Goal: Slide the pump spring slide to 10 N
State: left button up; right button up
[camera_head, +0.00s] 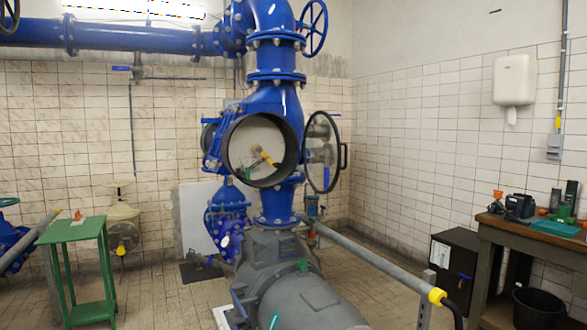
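The large blue pump pipe (275,105) stands upright in the middle of the view, above a grey pump housing (300,295). A round dark-rimmed opening (232,137) faces me in the pipe. A yellow-tipped part (267,157) shows inside it, small and slanted. The round glass cover (322,150) is swung open to the right of the opening. I cannot tell which part is the spring slide, and no force scale or 10 N mark is readable. Neither my left nor my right gripper is in view.
A green table (72,230) stands at the left. A wooden workbench (530,236) with tools stands at the right, with a black bin (538,307) below. A grey rail (375,259) with a yellow end slants across the right side. Tiled floor shows left of the pump.

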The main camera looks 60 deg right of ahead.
aim_at(243, 171)
jog(key=i+l+z, duration=0.1)
jog(key=i+z, duration=0.2)
jog(key=z, duration=0.15)
jog(key=i+z, duration=0.35)
jog(key=z, duration=0.15)
jog(key=i+j+z, duration=0.1)
jog(key=i+z, duration=0.2)
jog(key=z, duration=0.15)
